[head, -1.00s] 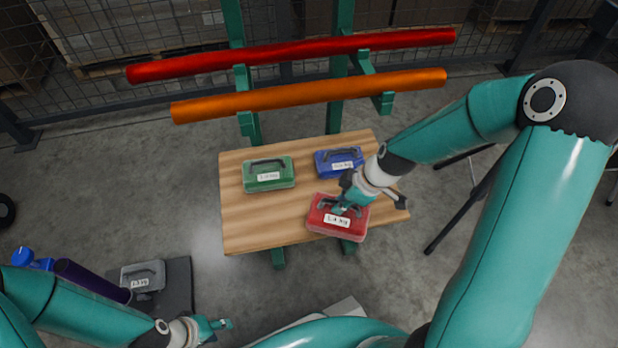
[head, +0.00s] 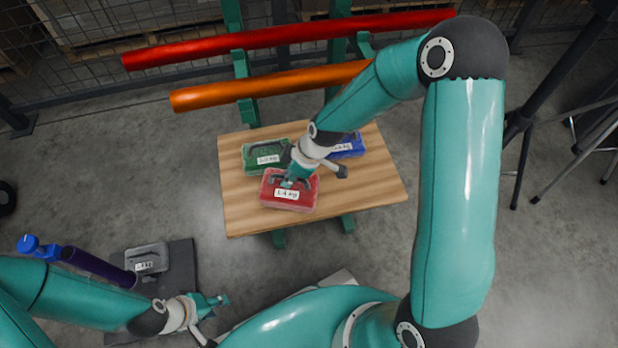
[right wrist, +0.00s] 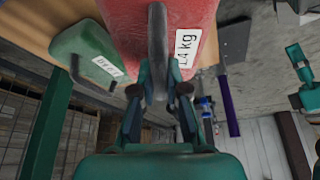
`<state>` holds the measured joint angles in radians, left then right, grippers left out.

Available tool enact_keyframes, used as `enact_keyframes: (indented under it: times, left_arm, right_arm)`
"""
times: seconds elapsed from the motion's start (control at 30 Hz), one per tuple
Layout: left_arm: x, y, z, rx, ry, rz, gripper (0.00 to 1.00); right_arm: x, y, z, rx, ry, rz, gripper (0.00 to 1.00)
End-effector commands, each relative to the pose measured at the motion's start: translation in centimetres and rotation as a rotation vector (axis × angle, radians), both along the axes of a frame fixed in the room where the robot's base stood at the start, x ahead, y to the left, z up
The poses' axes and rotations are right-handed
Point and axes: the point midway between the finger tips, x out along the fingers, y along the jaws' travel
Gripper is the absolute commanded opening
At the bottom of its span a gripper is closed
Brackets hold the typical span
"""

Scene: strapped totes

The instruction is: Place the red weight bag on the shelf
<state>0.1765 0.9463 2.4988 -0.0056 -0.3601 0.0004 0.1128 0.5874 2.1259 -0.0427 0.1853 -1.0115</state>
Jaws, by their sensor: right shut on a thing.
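The red weight bag (head: 292,196) is a red box-like case with a white 1.4 kg label. In the head view it is over the front middle of the wooden shelf (head: 240,212); I cannot tell whether it touches the wood. My right gripper (head: 293,182) is shut on its dark handle from above. In the right wrist view the red bag (right wrist: 145,25) fills the top middle, its handle between the fingers (right wrist: 158,88). My left gripper (head: 220,300) is at the lower left, away from the shelf; its fingers are too small to judge.
A green case (head: 258,156) and a blue case (head: 350,146) stand at the back of the shelf. A grey case (head: 148,258) is on a dark mat at the lower left, near a purple tube (head: 98,268). Red (head: 290,37) and orange (head: 270,87) bars cross behind the shelf.

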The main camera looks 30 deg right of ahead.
Motion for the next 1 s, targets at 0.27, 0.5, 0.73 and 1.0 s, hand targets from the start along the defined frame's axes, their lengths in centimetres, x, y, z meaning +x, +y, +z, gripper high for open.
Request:
enact_keyframes:
  times: [0.27,0.5,0.73,1.0]
  left_arm:
    - [0.0,0.0,-0.5,0.000,0.000,0.000,0.40]
    - [0.0,0.0,-0.8,0.000,0.000,0.000,0.40]
    - [0.0,0.0,-2.2,0.000,0.000,0.000,0.40]
    - [0.0,0.0,-2.5,0.000,0.000,0.000,0.40]
  right_arm:
    - [2.0,2.3,0.1,0.000,-0.006,-0.001,0.00]
    - [2.8,3.3,0.1,0.000,-0.007,0.000,0.00]
    - [3.0,3.5,-2.6,0.000,-0.005,-0.003,0.00]
    - [3.1,3.5,-3.4,-0.001,-0.008,-0.003,0.00]
